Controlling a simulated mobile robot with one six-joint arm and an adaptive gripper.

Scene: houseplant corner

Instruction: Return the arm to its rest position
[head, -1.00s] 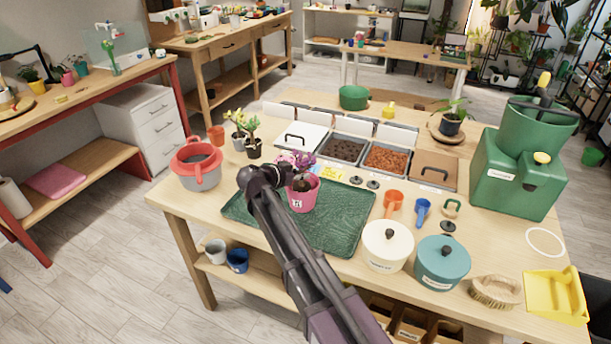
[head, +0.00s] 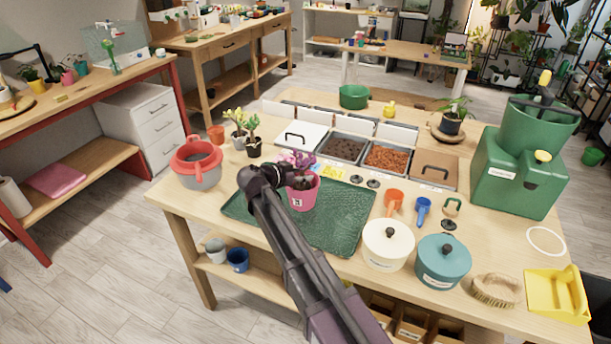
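My arm reaches up from the bottom of the head view to the green potting mat (head: 345,222). My gripper (head: 288,175) is at the arm's far end, close to the rim of a pink pot (head: 303,195) with a purple-leaved plant (head: 297,159). The pot stands upright on the mat. The wrist and the leaves hide most of the fingers, so I cannot tell whether they are open or touch the plant.
A red-and-grey watering pot (head: 196,168) and small potted plants (head: 253,146) stand left of the arm. A cream lidded pot (head: 388,246), a teal lidded pot (head: 442,262) and a brush (head: 496,290) stand right. Soil bins (head: 343,149) line the back.

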